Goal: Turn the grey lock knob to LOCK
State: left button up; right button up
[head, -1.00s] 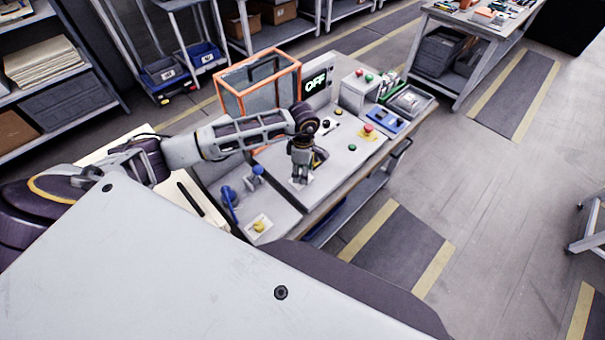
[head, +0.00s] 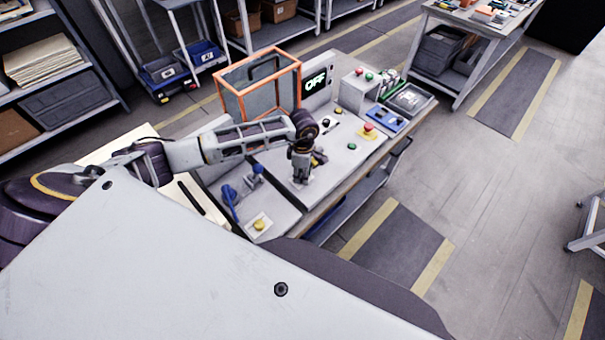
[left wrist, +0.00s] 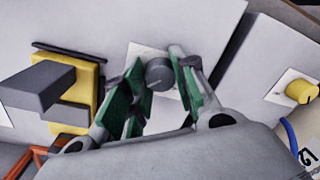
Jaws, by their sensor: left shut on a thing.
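The grey lock knob (left wrist: 159,74) is a short round cylinder on a white square plate on the pale panel. In the left wrist view it sits between the green-padded fingers of my left gripper (left wrist: 157,82), which is shut on it. In the head view my left gripper (head: 300,179) points down at the panel, and the knob is hidden behind it. The plate's lettering is not readable, so I cannot tell the knob's setting. My right gripper is not in view.
A yellow block with a grey handle (left wrist: 50,88) stands close beside the gripper. A yellow knob (left wrist: 300,91) is on the other side.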

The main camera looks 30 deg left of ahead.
pick_arm(q)
jog(key=shift+n+b, duration=0.35)
jog(key=shift+n, duration=0.25)
jog(key=shift+c, duration=0.2)
jog(key=shift+n+b, duration=0.55)
jog(key=shift+n, duration=0.55)
jog(key=n+b, duration=0.1)
jog(key=n, duration=0.4)
jog(key=shift+a+b, duration=0.1)
jog(key=shift+b, duration=0.3)
jog(key=n+b, duration=0.1)
jog(key=n, duration=0.4)
jog(key=shift+t, duration=0.3)
jog(key=shift+n+b, duration=0.55)
jog(key=shift+n, duration=1.65)
jog(key=shift+r, duration=0.1)
jog(key=o, duration=1.1)
jog(key=shift+c, duration=0.2)
